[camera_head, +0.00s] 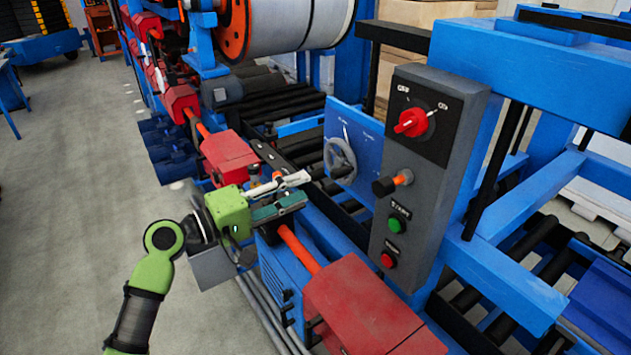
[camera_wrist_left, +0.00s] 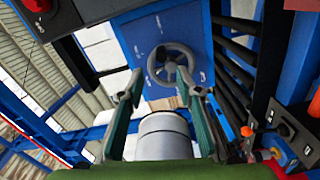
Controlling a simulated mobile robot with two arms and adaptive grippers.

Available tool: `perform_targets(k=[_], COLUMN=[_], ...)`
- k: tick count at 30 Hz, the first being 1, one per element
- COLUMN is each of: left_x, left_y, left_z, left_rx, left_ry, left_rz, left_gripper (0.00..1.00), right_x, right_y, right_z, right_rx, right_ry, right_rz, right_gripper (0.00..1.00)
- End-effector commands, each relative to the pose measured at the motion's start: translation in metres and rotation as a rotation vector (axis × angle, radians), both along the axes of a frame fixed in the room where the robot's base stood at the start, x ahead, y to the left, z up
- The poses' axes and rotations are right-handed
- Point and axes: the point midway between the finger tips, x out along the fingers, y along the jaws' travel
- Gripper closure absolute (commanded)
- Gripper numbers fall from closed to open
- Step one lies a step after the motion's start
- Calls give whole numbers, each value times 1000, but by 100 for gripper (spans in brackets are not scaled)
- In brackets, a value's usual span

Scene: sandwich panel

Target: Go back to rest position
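My left gripper (camera_head: 300,193) reaches in from the left over the blue machine frame, at the end of my green and black arm. In the left wrist view its two green fingers (camera_wrist_left: 160,95) stand wide apart. A grey cylinder (camera_wrist_left: 163,135) shows between them; I cannot tell whether it is touched or lies beyond. A blue panel with a grey handwheel (camera_head: 340,160) is just ahead of the fingertips, and the wheel also shows in the left wrist view (camera_wrist_left: 171,65). The fingers do not appear to hold the wheel. My right gripper is in neither view.
A grey control box (camera_head: 430,165) with a red rotary switch (camera_head: 411,123), a black knob (camera_head: 390,185), a green button (camera_head: 395,225) and a red button (camera_head: 387,259) stands right of the gripper. Red machine housings (camera_head: 365,305) lie close by. Open floor (camera_head: 75,190) is at left.

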Motion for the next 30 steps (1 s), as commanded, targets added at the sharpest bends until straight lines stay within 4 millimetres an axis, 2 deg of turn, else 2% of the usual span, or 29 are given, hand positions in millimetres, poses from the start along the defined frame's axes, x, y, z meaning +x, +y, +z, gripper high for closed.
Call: perform_targets(k=[4, 15, 17, 19, 20, 23, 26, 30], left_x=[-9, -11, -9, -3, 0, 12, 19, 9], left_y=[12, 14, 16, 19, 21, 34, 50, 74], left_z=[0, 0, -6, -23, -35, -92, -167, -273], left_rx=[1, 0, 5, 22, 34, 97, 190, 347], left_ry=[0, 0, 6, 24, 36, 91, 156, 241], left_rz=[0, 0, 8, 29, 44, 113, 188, 265], left_gripper=[68, 68, 68, 68, 68, 68, 68, 68], right_x=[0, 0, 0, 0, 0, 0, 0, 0], right_y=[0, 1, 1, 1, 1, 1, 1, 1], right_z=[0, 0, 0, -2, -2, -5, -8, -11], right_rx=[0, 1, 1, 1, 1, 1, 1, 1], right_ry=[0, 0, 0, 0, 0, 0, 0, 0], right_rz=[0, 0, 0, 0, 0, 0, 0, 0], right_gripper=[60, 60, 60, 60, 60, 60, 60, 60])
